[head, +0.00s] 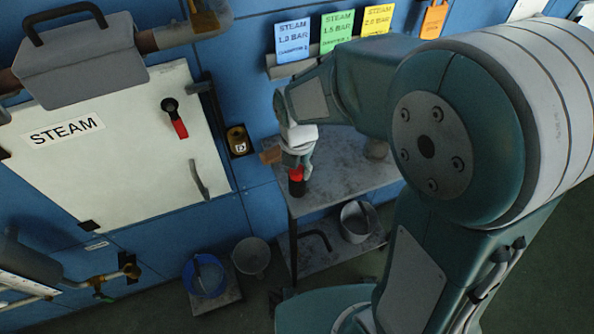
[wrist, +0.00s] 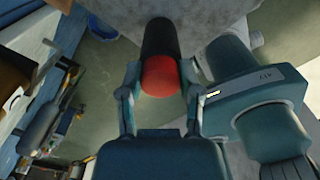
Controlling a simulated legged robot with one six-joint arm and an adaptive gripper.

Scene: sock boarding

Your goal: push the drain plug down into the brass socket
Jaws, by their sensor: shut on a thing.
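My gripper (head: 298,166) is shut on a red and black cylinder (wrist: 160,76), which looks like the drain plug. The wrist view shows its red end between the two fingers and its black part reaching out beyond them. In the head view the cylinder (head: 296,187) hangs roughly upright below the fingers, at the left edge of a grey table (head: 338,195); I cannot tell whether it touches the table. I cannot clearly make out the brass socket. A small brown piece (head: 270,156) shows just left of my gripper, partly hidden. A brass-coloured fitting (head: 237,140) sits on the blue wall further left.
A white STEAM cabinet (head: 110,150) with a red-handled knob (head: 178,124) stands at left. Steam cards (head: 338,28) hang on the wall above. A metal pot (head: 358,221) stands on the table's lower shelf. A blue bucket (head: 205,276) and a grey bucket (head: 251,256) stand below.

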